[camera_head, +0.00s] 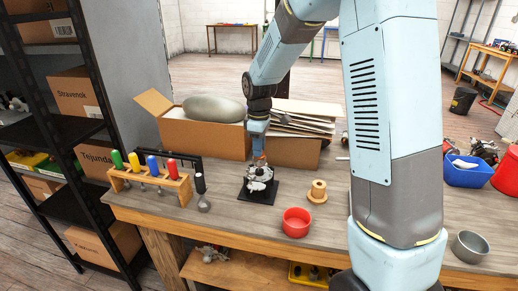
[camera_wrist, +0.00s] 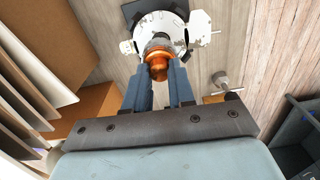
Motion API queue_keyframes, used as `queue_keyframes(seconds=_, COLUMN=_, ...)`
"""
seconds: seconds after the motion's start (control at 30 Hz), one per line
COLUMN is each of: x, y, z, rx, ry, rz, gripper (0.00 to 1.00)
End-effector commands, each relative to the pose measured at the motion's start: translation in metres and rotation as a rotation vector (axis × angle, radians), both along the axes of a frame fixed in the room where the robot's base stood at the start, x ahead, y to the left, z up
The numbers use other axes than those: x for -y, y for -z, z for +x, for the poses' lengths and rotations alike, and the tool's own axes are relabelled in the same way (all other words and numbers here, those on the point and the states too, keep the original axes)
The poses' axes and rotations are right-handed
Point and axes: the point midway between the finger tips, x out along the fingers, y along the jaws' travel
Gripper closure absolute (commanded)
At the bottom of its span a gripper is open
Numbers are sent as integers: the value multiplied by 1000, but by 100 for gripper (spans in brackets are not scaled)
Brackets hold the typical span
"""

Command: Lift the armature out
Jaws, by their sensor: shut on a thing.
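My gripper (camera_head: 259,156) points down over the alternator housing (camera_head: 260,173). In the wrist view my gripper (camera_wrist: 157,78) has its two blue-grey fingers on either side of the copper-orange armature (camera_wrist: 157,66), shut on it. The silver housing (camera_wrist: 200,28) shows as a ring with lugs around and behind the armature's far end. It sits on a black base plate (camera_head: 258,193) on the bench. How deep the armature sits in the housing is hidden. In the head view only a small orange bit of the armature shows below the fingers.
A tool rack (camera_head: 150,182) stands left on the bench (camera_head: 235,222). A red bowl (camera_head: 297,222) and a wooden spool-shaped part (camera_head: 317,191) are close right of the housing. Cardboard boxes (camera_head: 203,138) stand behind. A blue bin (camera_head: 465,174) and metal bowl (camera_head: 470,247) are far right.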

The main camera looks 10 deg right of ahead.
Motion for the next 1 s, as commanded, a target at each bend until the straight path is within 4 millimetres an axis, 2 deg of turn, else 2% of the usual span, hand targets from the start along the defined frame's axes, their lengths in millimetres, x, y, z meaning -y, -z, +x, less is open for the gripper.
queue_keyframes(seconds=0.5, x=0, y=-16, z=0, rx=2, ry=0, rz=0, gripper=100)
queue_keyframes(seconds=1.0, x=0, y=-19, z=0, rx=1, ry=0, rz=0, gripper=100)
